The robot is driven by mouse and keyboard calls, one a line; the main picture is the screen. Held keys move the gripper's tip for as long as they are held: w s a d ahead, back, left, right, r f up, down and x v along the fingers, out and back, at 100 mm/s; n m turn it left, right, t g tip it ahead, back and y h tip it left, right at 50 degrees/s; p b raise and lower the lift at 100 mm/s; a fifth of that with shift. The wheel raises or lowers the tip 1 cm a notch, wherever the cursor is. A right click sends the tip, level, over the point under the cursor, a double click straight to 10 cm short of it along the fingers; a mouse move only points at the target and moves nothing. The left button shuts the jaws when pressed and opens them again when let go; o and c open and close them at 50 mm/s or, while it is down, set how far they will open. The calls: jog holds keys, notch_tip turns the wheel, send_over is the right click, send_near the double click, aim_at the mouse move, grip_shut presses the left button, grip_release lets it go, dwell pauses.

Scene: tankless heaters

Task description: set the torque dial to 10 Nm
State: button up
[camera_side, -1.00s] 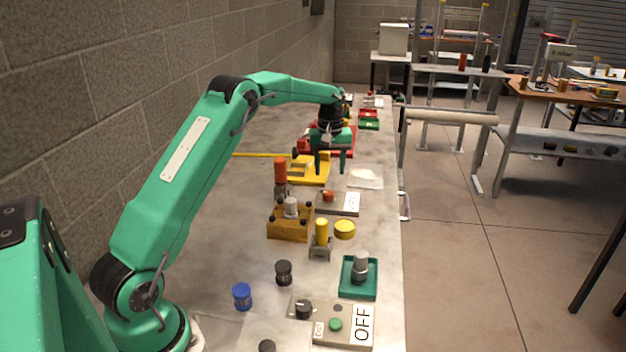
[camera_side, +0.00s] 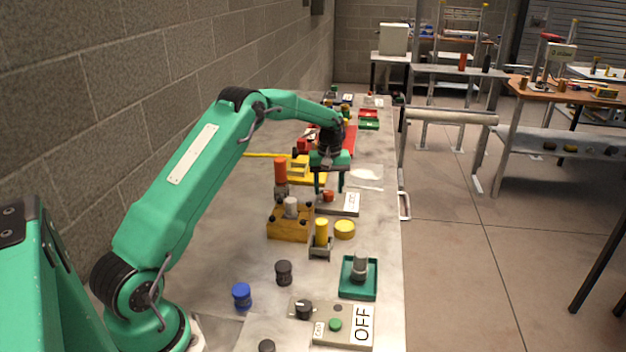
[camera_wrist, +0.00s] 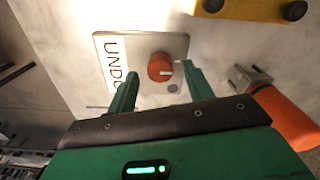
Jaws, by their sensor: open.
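The plate's white label (camera_wrist: 112,65) reads "UNDO", partly hidden by a finger. The same knob (camera_side: 328,196) shows on its plate in the side view. No torque scale is legible. My gripper (camera_side: 329,187) is open and low over the knob. In the wrist view, my gripper's fingers (camera_wrist: 157,74) stand on either side of the knob, with gaps visible; I cannot tell their exact height.
An orange-handled part (camera_wrist: 286,118) lies right of the gripper in the wrist view. A yellow-brown block (camera_side: 289,226) with a grey knob, a yellow cylinder (camera_side: 321,233) and a green tray (camera_side: 346,290) stand nearer. A black knob (camera_side: 303,309) sits beside the OFF plate.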

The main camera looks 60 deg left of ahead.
jog(key=shift+f, duration=0.85)
jog(key=c, duration=1)
jog(key=shift+m, duration=0.3)
jog(key=m, duration=0.3)
jog(key=shift+m, duration=0.4)
jog(key=m, duration=0.4)
jog(key=shift+m, duration=0.3)
